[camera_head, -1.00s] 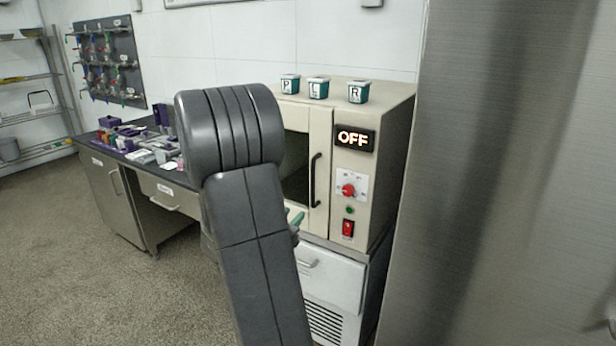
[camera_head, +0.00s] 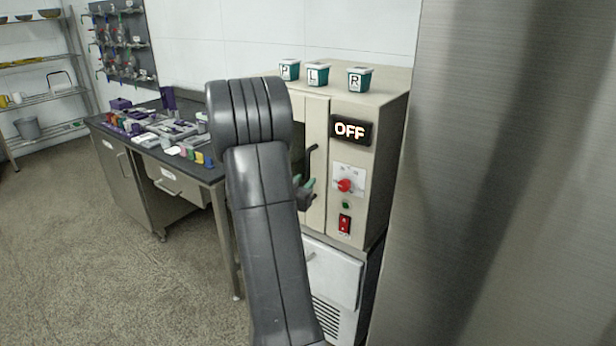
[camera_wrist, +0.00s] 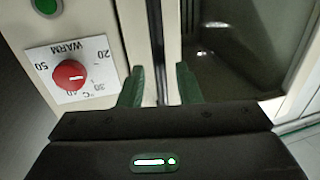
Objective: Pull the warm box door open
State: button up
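The warm box (camera_head: 362,215) is a cream cabinet with a lit OFF display and a red knob. Its door (camera_head: 317,125) looks shut in the head view, though my arm covers much of it. The black vertical handle (camera_head: 309,163) is on the door's right side. My gripper (camera_head: 306,190) is at the lower part of this handle. In the wrist view, my gripper (camera_wrist: 160,86) has its two green fingers apart, with the dark handle bar (camera_wrist: 155,35) running between them. Gaps show beside the bar. The door window (camera_wrist: 240,45) is at right.
Three small labelled tubs (camera_head: 318,74) stand on top of the box. A large steel surface (camera_head: 510,170) rises close on the right. A workbench (camera_head: 195,170) with many small items is at left. The floor (camera_head: 90,250) at left is clear.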

aim_at(307, 178)
jog(key=shift+x, duration=1.7)
grip_shut()
